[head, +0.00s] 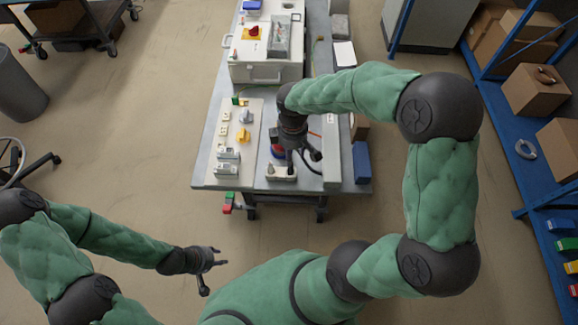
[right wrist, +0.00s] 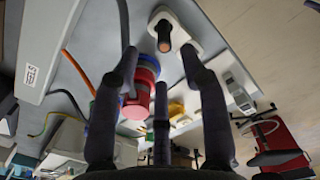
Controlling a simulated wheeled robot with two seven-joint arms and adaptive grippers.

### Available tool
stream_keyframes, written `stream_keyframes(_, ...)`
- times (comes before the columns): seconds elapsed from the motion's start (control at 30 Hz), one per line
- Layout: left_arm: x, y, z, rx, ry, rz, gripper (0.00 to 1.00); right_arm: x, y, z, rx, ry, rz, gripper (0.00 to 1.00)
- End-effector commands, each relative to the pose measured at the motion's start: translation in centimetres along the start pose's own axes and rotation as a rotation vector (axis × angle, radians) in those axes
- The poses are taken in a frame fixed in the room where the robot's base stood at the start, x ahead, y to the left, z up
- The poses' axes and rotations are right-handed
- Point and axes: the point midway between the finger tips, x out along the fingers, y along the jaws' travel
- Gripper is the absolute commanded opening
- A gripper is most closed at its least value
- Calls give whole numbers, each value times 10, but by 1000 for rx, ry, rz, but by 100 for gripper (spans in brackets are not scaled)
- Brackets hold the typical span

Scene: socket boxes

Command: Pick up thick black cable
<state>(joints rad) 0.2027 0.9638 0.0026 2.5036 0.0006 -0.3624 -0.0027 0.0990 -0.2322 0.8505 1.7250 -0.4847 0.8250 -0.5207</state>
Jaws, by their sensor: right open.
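A thick dark strip (right wrist: 123,18), likely the black cable, runs down from the top edge in the right wrist view to one finger of my right gripper (right wrist: 158,62). I cannot tell whether they touch. That gripper is open, its fingers spread. In the head view my right gripper (head: 298,163) is low over the table's front part. A dark curved piece (head: 314,153) beside it may be the cable or a finger. A white socket box (right wrist: 190,22) with a brown round end in it lies beyond the fingertips. My left gripper (head: 212,266) is open and empty, away from the table.
The grey table (head: 210,150) carries a panel with yellow and white sockets (head: 232,140) and a large white box (head: 268,68) at the back. A red and blue round object (right wrist: 140,88) stands close to my right gripper. A long grey block (head: 331,150) edges the right side.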

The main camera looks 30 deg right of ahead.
Motion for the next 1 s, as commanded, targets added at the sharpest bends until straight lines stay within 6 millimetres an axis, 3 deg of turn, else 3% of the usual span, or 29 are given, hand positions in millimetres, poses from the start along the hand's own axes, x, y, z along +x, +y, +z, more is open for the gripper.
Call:
stream_keyframes(0.1, 6, -2, 0, 0, 0, 0, 38, 22, -1, 0, -1, -2, -2, 44)
stream_keyframes(0.37, 10, -4, 0, 0, 0, 0, 38, 39, -1, -1, 1, 1, 0, 44)
stream_keyframes(0.7, 24, -8, -1, 0, 1, 0, 38, 82, -4, -3, 2, 1, -1, 44)
stream_keyframes(0.97, 23, -8, -1, 0, 1, 0, 38, 84, -4, -3, 1, 2, 1, 44)
stream_keyframes(1.0, 23, -8, -1, 0, 1, 0, 38, 84, -4, -3, 1, 2, 1, 33)
